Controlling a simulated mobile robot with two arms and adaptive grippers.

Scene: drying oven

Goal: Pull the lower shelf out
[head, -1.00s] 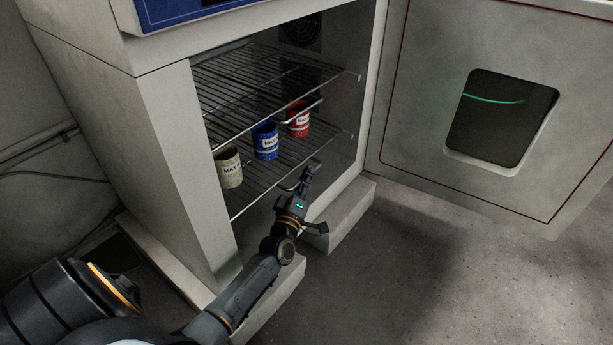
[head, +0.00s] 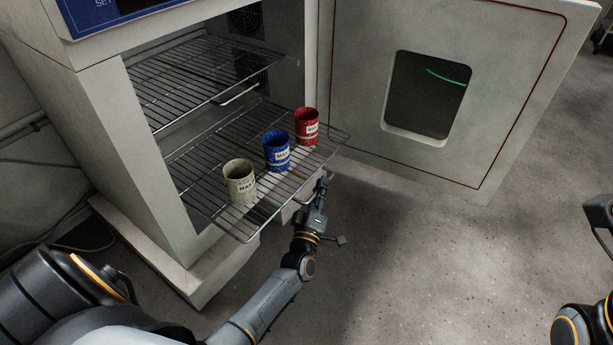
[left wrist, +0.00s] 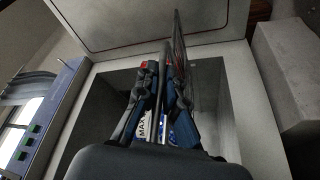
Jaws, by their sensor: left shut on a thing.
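The lower shelf (head: 192,172) is a wire rack. It sticks out of the front of the oven, with its rear part still inside. A beige mug (head: 240,186), a blue mug (head: 277,153) and a red mug (head: 307,127) stand upright on it near its front. My left gripper (head: 323,184) is at the shelf's front edge, shut on it. In the left wrist view the two fingers (left wrist: 163,88) close around a thin metal bar, and parts of the mugs show behind them. My right gripper is not in view.
The upper shelf (head: 188,82) sits inside the oven above. The oven door (head: 490,90) stands wide open on the right, close to the lower shelf's right corner. The floor (head: 420,270) in front is clear.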

